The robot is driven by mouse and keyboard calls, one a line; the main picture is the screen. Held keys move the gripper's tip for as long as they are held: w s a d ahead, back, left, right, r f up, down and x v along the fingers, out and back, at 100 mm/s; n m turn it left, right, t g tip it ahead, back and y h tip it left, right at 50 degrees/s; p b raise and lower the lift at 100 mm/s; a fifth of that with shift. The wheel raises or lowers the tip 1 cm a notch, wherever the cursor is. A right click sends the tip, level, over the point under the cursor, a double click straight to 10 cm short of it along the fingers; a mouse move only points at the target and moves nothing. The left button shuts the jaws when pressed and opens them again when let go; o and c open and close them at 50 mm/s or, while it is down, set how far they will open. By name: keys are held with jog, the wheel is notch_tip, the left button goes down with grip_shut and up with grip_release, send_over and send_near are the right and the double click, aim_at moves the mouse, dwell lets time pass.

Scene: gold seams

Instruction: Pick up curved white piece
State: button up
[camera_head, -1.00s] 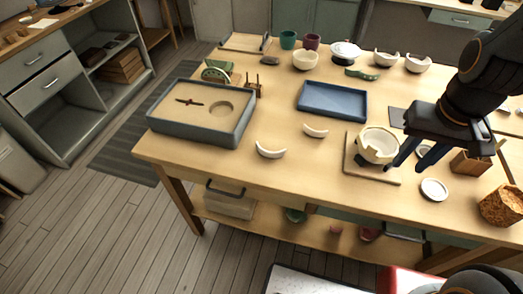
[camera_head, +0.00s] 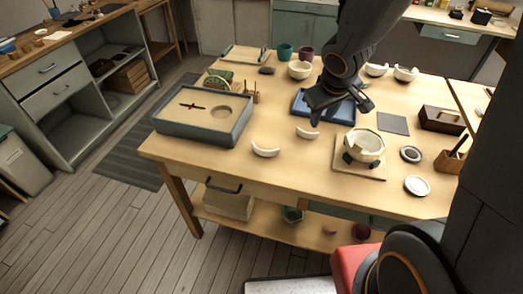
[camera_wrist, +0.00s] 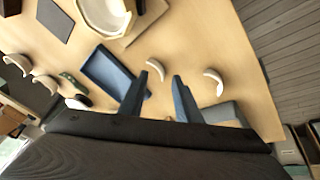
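Two curved white pieces lie apart on the wooden table. The smaller one (camera_head: 307,133) is left of the cracked bowl and also shows in the wrist view (camera_wrist: 155,69). The larger one (camera_head: 265,150) is further left and near the table's front edge; it also shows in the wrist view (camera_wrist: 216,82). My gripper (camera_head: 328,112) is above the table over the blue tray, behind the smaller piece. In the wrist view my gripper (camera_wrist: 161,76) has its two blue fingers apart, with nothing held. The smaller piece appears just beyond the fingertips.
A cream bowl (camera_head: 364,145) stands on a wooden board (camera_head: 352,169) right of the pieces. The blue tray (camera_head: 300,101) is partly hidden by my gripper. A large grey-rimmed sand tray (camera_head: 203,133) stands at left. The table around the pieces is clear.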

jog(key=w+a+f+n+y, duration=0.2)
jog(key=w+a+n, duration=0.25)
jog(key=a, duration=0.25)
jog(key=n+g+y+p, duration=0.2)
jog(key=n+g+y, duration=0.1)
jog(key=n, duration=0.2)
send_near(264, 150)
jog(key=a+f, duration=0.1)
jog(key=shift+m, duration=0.25)
jog(key=shift+d+b+x, duration=0.2)
jog(key=shift+b+x, duration=0.65)
jog(key=shift+x, duration=2.8)
jog(key=shift+w, duration=0.15)
grip_shut()
